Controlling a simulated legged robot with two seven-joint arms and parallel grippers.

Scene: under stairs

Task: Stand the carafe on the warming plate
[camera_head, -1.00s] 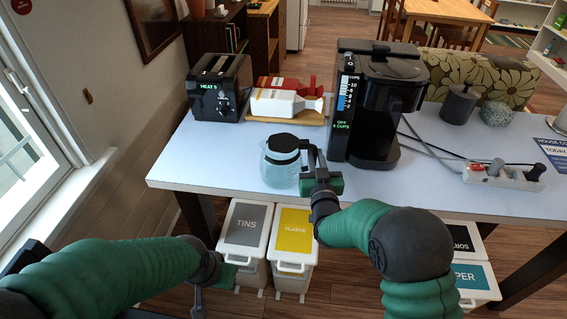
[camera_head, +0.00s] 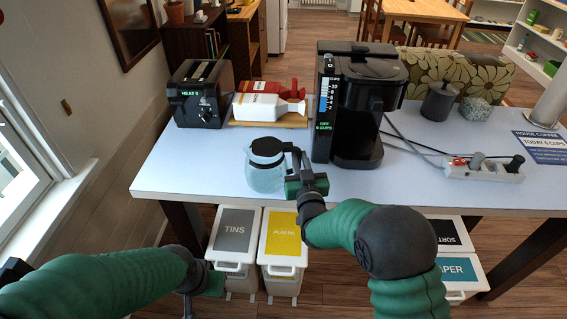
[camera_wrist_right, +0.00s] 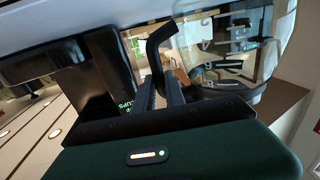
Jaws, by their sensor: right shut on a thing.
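The clear glass carafe (camera_head: 265,174) with a black lid and handle is upright over the table's front edge, left of the black coffee maker (camera_head: 360,110). I cannot tell whether its base touches the table. My right gripper (camera_head: 300,176) is shut on the carafe's handle. In the right wrist view the black handle (camera_wrist_right: 156,45) is at the fingers (camera_wrist_right: 160,95), with the glass (camera_wrist_right: 235,55) beyond. The warming plate cannot be made out; it is hidden in the coffee maker's dark lower part. My left gripper (camera_head: 205,282) is low, before the table; its jaws are unclear.
Cables and a power strip (camera_head: 485,168) lie to the right. Bins (camera_head: 236,232) stand under the table's front edge.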

